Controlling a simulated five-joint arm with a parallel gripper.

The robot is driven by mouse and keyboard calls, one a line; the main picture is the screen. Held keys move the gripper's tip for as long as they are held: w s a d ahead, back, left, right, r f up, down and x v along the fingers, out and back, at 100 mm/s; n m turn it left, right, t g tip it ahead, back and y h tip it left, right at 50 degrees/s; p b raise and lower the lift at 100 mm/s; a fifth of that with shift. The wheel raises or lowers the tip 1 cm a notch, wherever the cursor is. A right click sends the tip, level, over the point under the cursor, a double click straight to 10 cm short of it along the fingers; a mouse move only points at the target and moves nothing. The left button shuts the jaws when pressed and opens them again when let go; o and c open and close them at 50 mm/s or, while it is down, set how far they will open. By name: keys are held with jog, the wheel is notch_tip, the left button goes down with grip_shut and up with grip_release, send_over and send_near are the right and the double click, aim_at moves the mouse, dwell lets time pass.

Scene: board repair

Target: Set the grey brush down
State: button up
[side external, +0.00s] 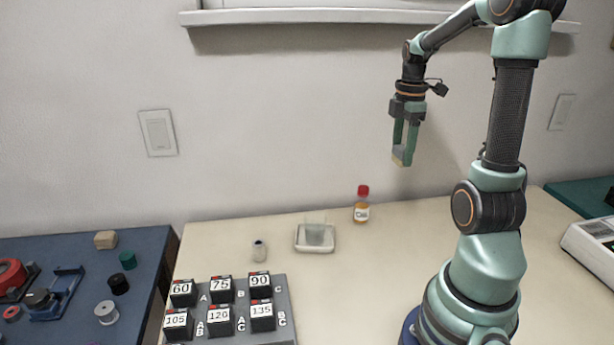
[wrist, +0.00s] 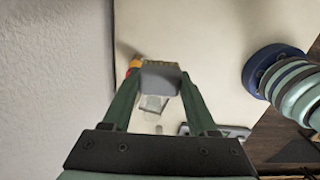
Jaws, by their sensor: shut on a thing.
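My gripper (side external: 403,150) is shut on the grey brush (side external: 399,155) and holds it high above the cream table (side external: 375,290), near the wall. The brush's pale bristles point down in the side view. In the wrist view, the grey brush (wrist: 160,79) sits between the fingertips of my gripper (wrist: 158,85), with yellowish bristles at its far edge. Nothing touches the brush except the fingers.
A red-capped bottle (side external: 362,207), a white dish (side external: 315,247) with a translucent block and a small pale cylinder (side external: 259,251) stand on the table. A grey rack (side external: 284,325) holds several numbered black blocks. The table's middle front is clear. A blue surface (side external: 60,250) lies left.

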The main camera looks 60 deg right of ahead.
aim_at(396, 231)
jog(key=shift+s+d, duration=0.25)
jog(key=shift+s, duration=0.3)
jog(key=shift+s+d+f+m, duration=0.1)
jog(key=shift+s+f+m, duration=0.1)
jog(key=shift+m, duration=0.1)
notch_tip(396, 231, down, 19)
jog(key=shift+f, duration=0.2)
jog(key=shift+f, duration=0.15)
jog(key=o, duration=1.4)
jog(key=shift+c, duration=0.2)
